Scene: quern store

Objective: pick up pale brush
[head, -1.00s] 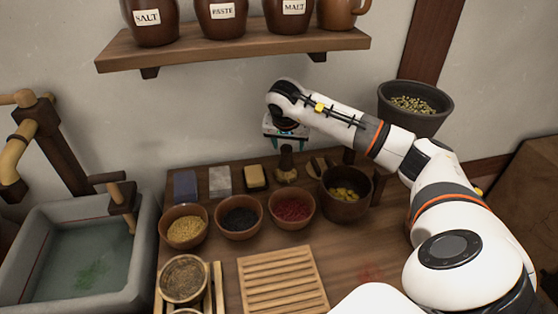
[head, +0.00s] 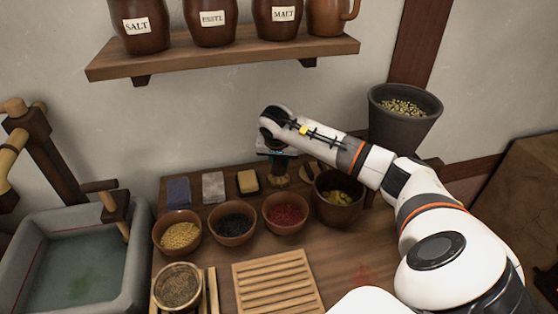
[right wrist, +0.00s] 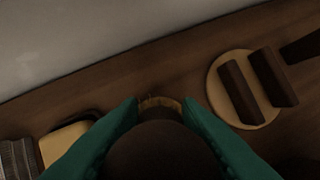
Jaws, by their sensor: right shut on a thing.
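The pale brush (head: 280,178) stands upright at the back of the bench, with a dark rounded handle and a pale lower end. My right gripper (head: 278,157) reaches down from above and is shut on the brush's handle. In the right wrist view, the green fingers of my right gripper (right wrist: 160,106) lie on both sides of the dark brown top of the brush (right wrist: 160,148). A pale rim of the brush shows beyond it between the fingertips. The brush's base appears to rest on the bench. My left gripper is not in view.
A round pale piece with two dark bars (right wrist: 220,95) lies close on the right. A yellow block (head: 248,182) is on the left. Several bowls (head: 285,214) stand in front, with a slatted board (head: 275,285) nearer. A jar shelf (head: 220,58) hangs above.

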